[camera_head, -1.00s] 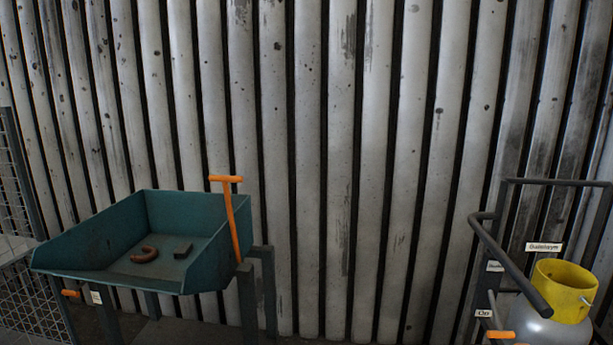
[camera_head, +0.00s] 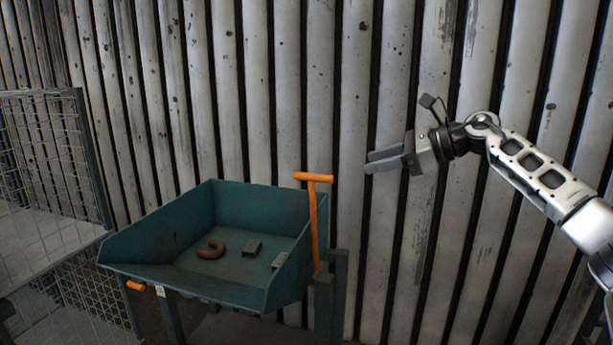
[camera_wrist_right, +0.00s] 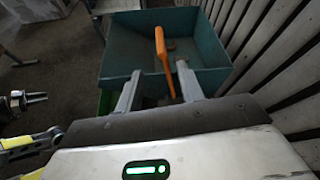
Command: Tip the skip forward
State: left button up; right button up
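The teal skip (camera_head: 215,240) stands level on dark legs at the lower left of the head view, and it shows in the right wrist view (camera_wrist_right: 205,50). A brown curved piece (camera_head: 211,250) and small grey blocks (camera_head: 252,248) lie in it. An orange T-shaped handle (camera_head: 314,215) rises at its right side. My right gripper (camera_head: 377,160) is up and to the right of the handle, apart from it, fingers open and empty. In the wrist view the handle (camera_wrist_right: 161,55) appears between and beyond the fingertips (camera_wrist_right: 158,78).
A ribbed metal wall (camera_head: 350,100) stands close behind the skip. A wire mesh cage (camera_head: 45,160) stands at the left. A small orange grip (camera_head: 135,286) sits low at the skip's front left. A grey post (camera_head: 335,290) stands beside the handle's base.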

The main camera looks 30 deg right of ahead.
aim_at(313, 178)
jog(key=p+x, duration=0.3)
jog(key=x, duration=1.1)
jog(key=shift+w+a+p, duration=0.1)
jog(key=shift+w+p, duration=0.05)
jog(key=shift+p, duration=0.2)
jog(key=shift+w+a+f, duration=0.25)
jog(key=shift+w+a, duration=0.05)
jog(key=shift+w, duration=0.15)
grip_shut()
